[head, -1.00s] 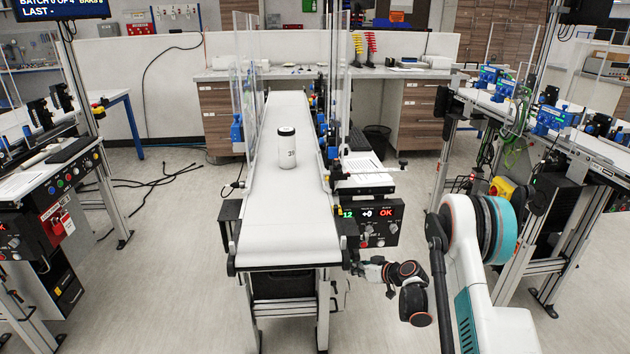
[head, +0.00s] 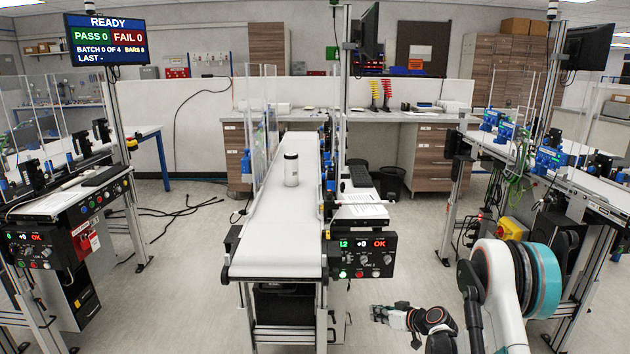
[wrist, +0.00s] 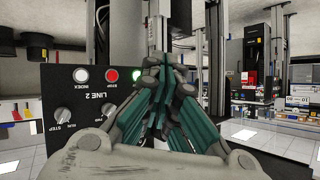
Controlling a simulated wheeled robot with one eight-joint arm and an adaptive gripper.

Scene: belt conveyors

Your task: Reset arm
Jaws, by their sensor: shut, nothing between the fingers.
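My arm (head: 500,285) is at the lower right of the head view, beside the middle conveyor. My gripper (head: 378,314) is low, just right of the conveyor's front end and below its control box (head: 362,256). In the wrist view my gripper (wrist: 160,62) has its fingers together, with nothing between them. The control panel marked LINE 2 (wrist: 85,105) stands behind the fingers there and is partly hidden by them.
A white canister with a dark lid (head: 291,170) stands upright on the middle belt (head: 278,245). Other conveyor stations stand at left (head: 60,205) and right (head: 560,165). A screen (head: 105,40) reads READY. Floor between the stations is mostly clear.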

